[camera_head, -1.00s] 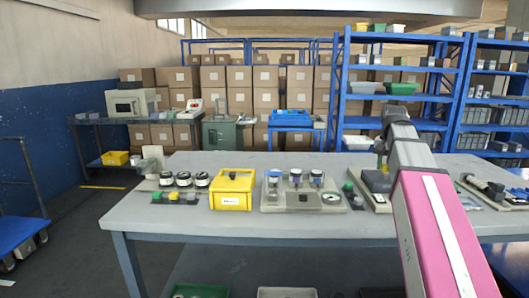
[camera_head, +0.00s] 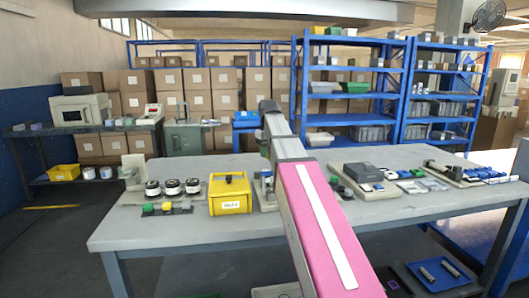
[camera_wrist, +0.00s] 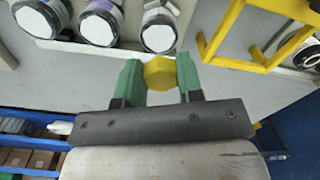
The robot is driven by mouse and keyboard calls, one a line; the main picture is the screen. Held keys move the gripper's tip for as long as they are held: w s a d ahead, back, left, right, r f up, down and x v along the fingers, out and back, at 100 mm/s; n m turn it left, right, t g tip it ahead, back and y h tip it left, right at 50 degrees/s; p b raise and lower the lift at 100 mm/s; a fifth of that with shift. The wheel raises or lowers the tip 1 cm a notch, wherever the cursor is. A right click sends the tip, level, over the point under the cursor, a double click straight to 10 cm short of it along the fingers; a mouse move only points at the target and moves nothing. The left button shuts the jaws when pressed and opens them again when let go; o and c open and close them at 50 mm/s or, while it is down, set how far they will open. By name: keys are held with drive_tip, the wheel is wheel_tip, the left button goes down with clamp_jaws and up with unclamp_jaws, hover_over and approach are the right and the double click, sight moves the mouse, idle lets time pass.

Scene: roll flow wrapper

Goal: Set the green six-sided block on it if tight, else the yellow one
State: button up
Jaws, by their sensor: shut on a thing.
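My gripper (camera_wrist: 160,82) is shut on a yellow six-sided block (camera_wrist: 160,72), held between its green fingers above the table. In the head view the pink-and-grey arm mostly hides the gripper. In the wrist view, three cylinders with white round faces (camera_wrist: 158,33) stand just beyond the fingers. I cannot tell anything's tightness.
A yellow box (camera_head: 230,196) stands left of the middle station; its frame-like edge also shows in the wrist view (camera_wrist: 254,62). Three black-and-white rolls (camera_head: 172,187) stand left of it. A dark device (camera_head: 362,172) and small parts lie to the right. The table's front edge is clear.

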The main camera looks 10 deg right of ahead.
drive_tip(key=shift+w+n, duration=0.6)
drive_tip(key=shift+n, duration=0.2)
drive_tip(key=shift+d+f, duration=0.1)
drive_tip(key=shift+f, duration=3.25)
drive_tip(key=o, duration=1)
drive_tip(key=shift+r, duration=0.1)
